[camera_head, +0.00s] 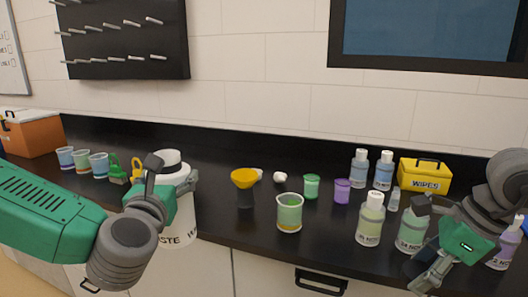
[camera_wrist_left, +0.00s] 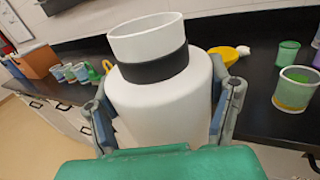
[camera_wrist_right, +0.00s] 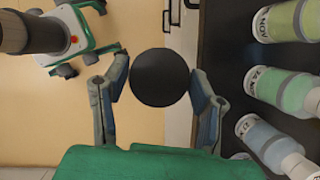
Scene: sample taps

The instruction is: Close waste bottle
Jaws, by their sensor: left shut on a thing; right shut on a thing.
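The waste bottle (camera_head: 180,222) is large and white, with a dark band around its neck and an uncapped, open mouth. It looks upright at the bench's front edge; I cannot tell whether its base rests there. My left gripper (camera_head: 171,182) is shut on it, with one finger on each side of the body in the left wrist view (camera_wrist_left: 165,98). My right gripper (camera_wrist_right: 158,95) is shut on a round black cap (camera_wrist_right: 160,77), held between its fingertips. In the head view my right gripper (camera_head: 424,240) is at the right, far from the waste bottle; the cap is not clear there.
Several labelled sample bottles (camera_head: 370,218) stand near my right gripper, with a yellow wipes box (camera_head: 424,175) behind. A yellow funnel (camera_head: 244,178), a green beaker (camera_head: 289,213) and a purple cup (camera_head: 342,190) stand mid-bench. Several cups (camera_head: 81,160) and an orange box (camera_head: 34,135) are at left.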

